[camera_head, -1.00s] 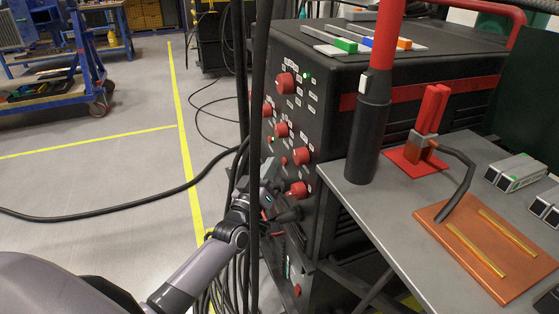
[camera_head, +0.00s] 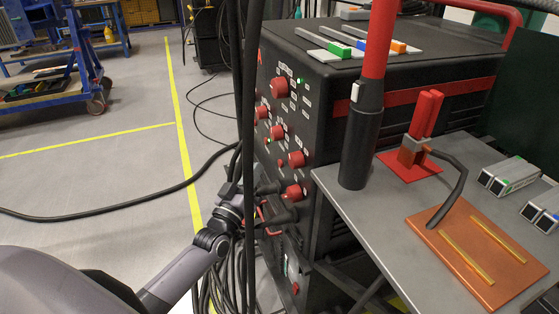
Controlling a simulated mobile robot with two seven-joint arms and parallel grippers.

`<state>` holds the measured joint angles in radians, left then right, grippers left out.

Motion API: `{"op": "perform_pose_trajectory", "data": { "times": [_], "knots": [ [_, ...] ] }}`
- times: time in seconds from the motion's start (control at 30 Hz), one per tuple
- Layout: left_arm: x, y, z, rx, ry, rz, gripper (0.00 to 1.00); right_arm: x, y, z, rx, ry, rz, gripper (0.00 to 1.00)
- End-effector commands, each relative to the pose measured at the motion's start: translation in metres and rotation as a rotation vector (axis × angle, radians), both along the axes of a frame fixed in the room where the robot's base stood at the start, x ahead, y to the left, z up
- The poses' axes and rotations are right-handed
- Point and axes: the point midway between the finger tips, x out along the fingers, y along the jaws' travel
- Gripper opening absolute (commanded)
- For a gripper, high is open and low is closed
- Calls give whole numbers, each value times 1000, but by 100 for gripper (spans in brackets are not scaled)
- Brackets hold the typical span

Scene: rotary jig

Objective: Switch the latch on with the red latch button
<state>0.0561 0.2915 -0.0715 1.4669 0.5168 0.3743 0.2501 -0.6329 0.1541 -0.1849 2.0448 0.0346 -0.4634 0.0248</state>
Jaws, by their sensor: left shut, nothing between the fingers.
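A black machine cabinet (camera_head: 325,125) carries several red knobs and small red buttons on its left-facing panel. A large red knob (camera_head: 278,88) is near the top and another red knob (camera_head: 293,192) is low down. A small red button (camera_head: 281,162) is between them, and another red button (camera_head: 295,288) is near the bottom. I cannot tell which one is the latch button. My left gripper (camera_head: 257,212) is shut and empty, close to the lower panel below the knobs. Hanging black cables partly hide it, so contact cannot be made out. My right gripper is out of view.
Thick black cables (camera_head: 247,100) hang in front of the panel. A grey table (camera_head: 345,215) to the right holds a copper plate (camera_head: 470,240) and a red clamp (camera_head: 424,125). A red-and-black post (camera_head: 362,140) rises at its edge. The floor to the left is mostly open.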

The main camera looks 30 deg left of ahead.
Motion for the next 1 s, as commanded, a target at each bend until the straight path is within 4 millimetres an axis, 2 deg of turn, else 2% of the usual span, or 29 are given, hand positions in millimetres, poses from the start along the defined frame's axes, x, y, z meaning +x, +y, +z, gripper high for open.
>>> {"op": "perform_pose_trajectory", "data": {
  "times": [0.2, 1.0],
  "knots": [
    [-9, 8, 0, 1, 0, 1, 0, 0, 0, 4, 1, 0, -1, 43],
    [-9, 8, 0, 2, 1, 1, 0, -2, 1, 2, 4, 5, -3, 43]
  ]
}}
